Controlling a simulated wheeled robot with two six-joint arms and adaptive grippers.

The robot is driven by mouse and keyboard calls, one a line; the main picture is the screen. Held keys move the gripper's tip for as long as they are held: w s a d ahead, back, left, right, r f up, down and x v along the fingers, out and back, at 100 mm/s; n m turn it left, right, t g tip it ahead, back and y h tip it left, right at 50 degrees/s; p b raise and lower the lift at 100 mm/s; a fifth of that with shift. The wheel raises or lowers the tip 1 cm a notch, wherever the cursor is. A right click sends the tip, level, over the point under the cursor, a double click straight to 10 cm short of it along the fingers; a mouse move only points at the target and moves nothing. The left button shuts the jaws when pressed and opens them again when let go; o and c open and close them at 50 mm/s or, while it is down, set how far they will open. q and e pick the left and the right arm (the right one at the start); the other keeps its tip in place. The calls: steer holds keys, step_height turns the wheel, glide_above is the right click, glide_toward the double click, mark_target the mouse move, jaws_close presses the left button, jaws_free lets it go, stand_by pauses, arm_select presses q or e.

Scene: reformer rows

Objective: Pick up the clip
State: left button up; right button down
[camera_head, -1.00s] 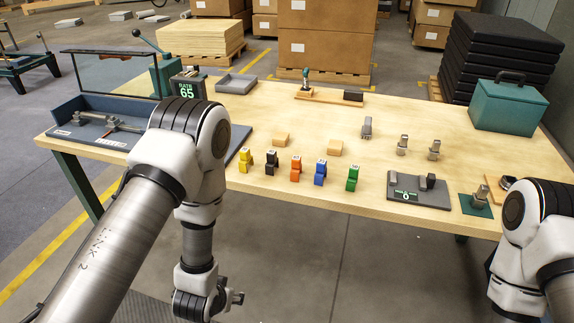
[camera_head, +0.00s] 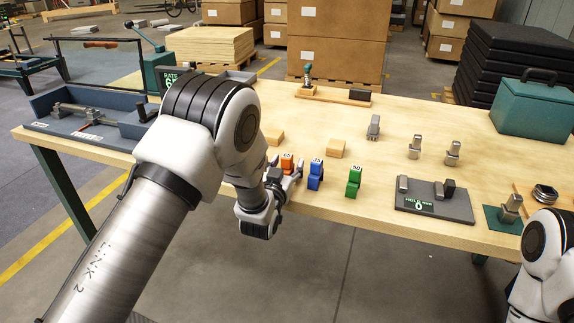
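Small coloured clip-like pieces with number labels stand along the front of the table: an orange one (camera_head: 287,160), a blue one (camera_head: 316,174) and a green one (camera_head: 354,181). Which of them is the clip meant, I cannot tell. My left gripper (camera_head: 284,172) is at the table's front edge, right at the orange piece, with its fingers apart. The fingers overlap the lower part of the orange piece in the picture; I cannot tell whether they touch it. The yellow and black pieces are hidden behind my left arm. My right gripper is out of view.
Wooden blocks (camera_head: 336,148) lie behind the row. Grey metal pieces (camera_head: 415,147) stand further right. A dark grey device with a display (camera_head: 434,208) sits at the front right, a teal toolbox (camera_head: 533,108) behind it. A blue-grey tray (camera_head: 100,147) is at left.

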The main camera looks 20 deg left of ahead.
arm_select(q)
steer(key=shift+s, duration=0.1)
steer(key=c, duration=1)
steer(key=shift+c, duration=0.2)
